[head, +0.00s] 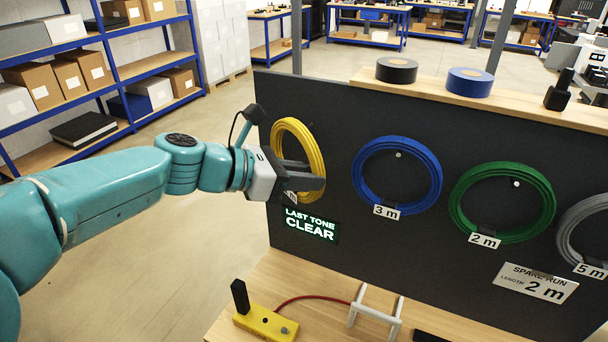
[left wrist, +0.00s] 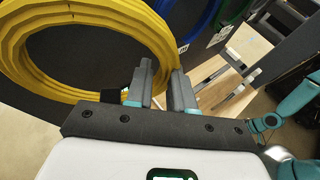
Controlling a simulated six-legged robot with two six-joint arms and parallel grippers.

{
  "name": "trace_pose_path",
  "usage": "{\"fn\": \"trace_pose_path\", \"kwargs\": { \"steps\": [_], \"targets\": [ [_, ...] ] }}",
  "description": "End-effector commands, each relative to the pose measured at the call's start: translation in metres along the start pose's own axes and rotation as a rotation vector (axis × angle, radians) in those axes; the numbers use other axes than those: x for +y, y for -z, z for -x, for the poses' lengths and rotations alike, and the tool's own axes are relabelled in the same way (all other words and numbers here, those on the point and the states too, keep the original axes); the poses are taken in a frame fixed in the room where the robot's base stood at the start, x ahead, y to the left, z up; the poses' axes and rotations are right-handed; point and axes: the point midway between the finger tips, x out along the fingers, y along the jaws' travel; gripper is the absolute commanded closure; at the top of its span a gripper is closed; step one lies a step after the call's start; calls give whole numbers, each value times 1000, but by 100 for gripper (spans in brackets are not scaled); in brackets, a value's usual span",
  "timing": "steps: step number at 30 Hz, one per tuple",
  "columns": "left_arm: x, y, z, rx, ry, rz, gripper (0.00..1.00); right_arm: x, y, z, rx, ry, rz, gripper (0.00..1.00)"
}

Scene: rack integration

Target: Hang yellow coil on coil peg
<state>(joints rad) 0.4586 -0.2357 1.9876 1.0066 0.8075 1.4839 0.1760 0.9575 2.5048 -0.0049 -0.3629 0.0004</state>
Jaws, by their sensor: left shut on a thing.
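The yellow coil (head: 314,145) hangs upright close in front of the dark panel's left part, in the head view. My left gripper (head: 306,183) is shut on its lower part. In the left wrist view the coil (left wrist: 158,38) runs down between the two fingers (left wrist: 163,85). No peg shows inside the yellow coil, so I cannot tell whether it is around or only in front of one. White peg ends show inside the blue coil (head: 436,170) and the green coil (head: 547,210). My right gripper does not show in the head view.
The dark panel (head: 345,235) also bears a grey coil (head: 570,225), length labels and a "LAST TONE CLEAR" display (head: 311,225). A yellow block (head: 265,322) with a red cable and a white frame (head: 375,315) stand on the bench below. Tape rolls sit on the top ledge.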

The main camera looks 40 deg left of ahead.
Motion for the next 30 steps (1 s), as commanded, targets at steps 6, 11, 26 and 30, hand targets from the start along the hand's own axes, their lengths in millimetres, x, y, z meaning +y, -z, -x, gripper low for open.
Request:
{"fn": "trace_pose_path", "kwargs": {
  "steps": [6, 11, 26, 30],
  "targets": [
    [0, 0, 0, -1, 0, 0, 100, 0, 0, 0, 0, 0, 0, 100],
    [3, -1, -2, 0, 0, 0, 100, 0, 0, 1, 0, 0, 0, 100],
    [11, -4, -9, -1, 0, 0, 100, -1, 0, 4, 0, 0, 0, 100],
    [11, -4, -9, -1, 0, 0, 100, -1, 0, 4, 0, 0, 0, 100]
  ]
}}
